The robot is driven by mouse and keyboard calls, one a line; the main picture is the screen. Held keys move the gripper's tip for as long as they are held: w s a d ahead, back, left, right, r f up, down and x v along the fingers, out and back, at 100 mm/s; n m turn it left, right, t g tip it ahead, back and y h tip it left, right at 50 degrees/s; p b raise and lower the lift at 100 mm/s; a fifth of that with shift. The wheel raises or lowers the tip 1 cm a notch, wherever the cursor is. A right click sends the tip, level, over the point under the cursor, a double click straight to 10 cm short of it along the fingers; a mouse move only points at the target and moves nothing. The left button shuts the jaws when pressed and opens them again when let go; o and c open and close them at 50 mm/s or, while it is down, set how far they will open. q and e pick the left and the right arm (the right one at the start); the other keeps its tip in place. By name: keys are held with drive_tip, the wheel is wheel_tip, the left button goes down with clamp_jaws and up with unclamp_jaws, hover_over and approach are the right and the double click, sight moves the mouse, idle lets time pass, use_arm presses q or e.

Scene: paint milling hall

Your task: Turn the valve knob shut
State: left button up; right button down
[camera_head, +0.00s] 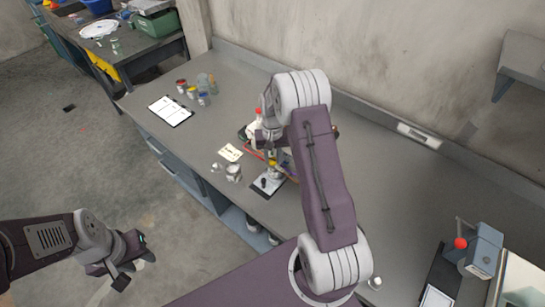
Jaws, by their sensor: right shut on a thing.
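My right arm reaches over the bench and hides much of the work spot. My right gripper (268,137) is low at the far end of this arm, partly covered by its own links. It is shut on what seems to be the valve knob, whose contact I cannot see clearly. A small yellow-topped metal fitting (272,165) shows just below the gripper, beside a black and white plate (267,183). My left gripper (130,264) hangs over the floor at lower left, away from the bench, with its fingers apart and nothing between them.
On the grey bench (370,185) are metal cups (233,173), a note card (230,152), a clipboard (171,110) and several small jars (192,92). A device with a red-balled lever (482,252) stands at right. The bench between is clear.

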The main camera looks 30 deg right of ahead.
sight(273, 160)
drive_tip(key=shift+m, duration=0.6)
drive_tip(key=c, duration=1.1)
unclamp_jaws()
drive_tip(key=shift+c, duration=0.2)
drive_tip(key=shift+r, duration=0.4)
wheel_tip(273, 160, up, 8)
drive_tip(key=b, duration=0.1)
drive_tip(key=shift+r, duration=0.1)
